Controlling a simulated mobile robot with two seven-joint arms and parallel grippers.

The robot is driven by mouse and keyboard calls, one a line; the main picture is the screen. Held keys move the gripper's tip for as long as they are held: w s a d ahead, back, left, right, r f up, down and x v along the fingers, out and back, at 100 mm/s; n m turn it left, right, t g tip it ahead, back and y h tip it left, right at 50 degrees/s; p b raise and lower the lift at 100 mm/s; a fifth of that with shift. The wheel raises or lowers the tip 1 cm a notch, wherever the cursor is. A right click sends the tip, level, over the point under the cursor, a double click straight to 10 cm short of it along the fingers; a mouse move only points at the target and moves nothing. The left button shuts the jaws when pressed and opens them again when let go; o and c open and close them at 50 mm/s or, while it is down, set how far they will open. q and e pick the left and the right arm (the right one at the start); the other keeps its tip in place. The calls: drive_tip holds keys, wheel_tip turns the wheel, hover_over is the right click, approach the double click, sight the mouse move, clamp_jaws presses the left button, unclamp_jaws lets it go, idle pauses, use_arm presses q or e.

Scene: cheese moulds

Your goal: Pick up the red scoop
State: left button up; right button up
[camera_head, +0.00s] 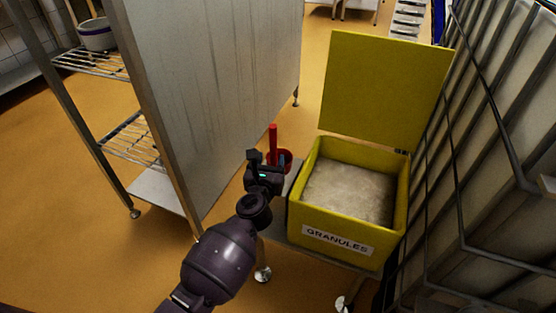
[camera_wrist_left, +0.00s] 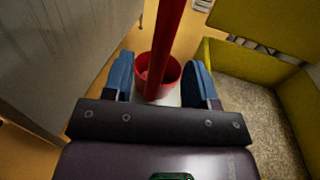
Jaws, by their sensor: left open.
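The red scoop (camera_head: 273,140) stands on a low stand to the left of the yellow box, with its straight handle pointing up and its round cup at the bottom. In the left wrist view the scoop (camera_wrist_left: 166,40) shows its handle rising between my blue fingertips, with the cup beyond and below. My left gripper (camera_head: 267,160) is open at the scoop, and in the wrist view its fingers (camera_wrist_left: 162,80) stand apart on either side of the handle. I see no contact. Part of the cup is hidden behind my gripper. My right gripper is not in view.
A yellow box (camera_head: 330,242) labelled GRANULES, lid raised and full of pale granules, stands right of the scoop. A tall metal panel (camera_head: 205,90) with wire shelves rises on the left. A barred rack (camera_head: 500,130) stands at the far right.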

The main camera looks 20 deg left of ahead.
sight(273, 156)
use_arm(q)
drive_tip(key=shift+w+a+f, duration=0.1)
drive_tip(key=shift+w+a, duration=0.05)
drive_tip(key=shift+w, duration=0.6)
drive_tip(key=w, duration=0.2)
drive_tip(key=w+f+b, duration=0.1)
drive_tip(key=shift+w+a+b, duration=0.2)
drive_tip(key=shift+w+b, duration=0.1)
drive_tip(key=shift+w, duration=0.05)
drive_tip(key=shift+w+a+r, duration=0.1)
drive_tip(key=shift+w+r, duration=0.15)
drive_tip(key=shift+w, duration=0.3)
clamp_jaws()
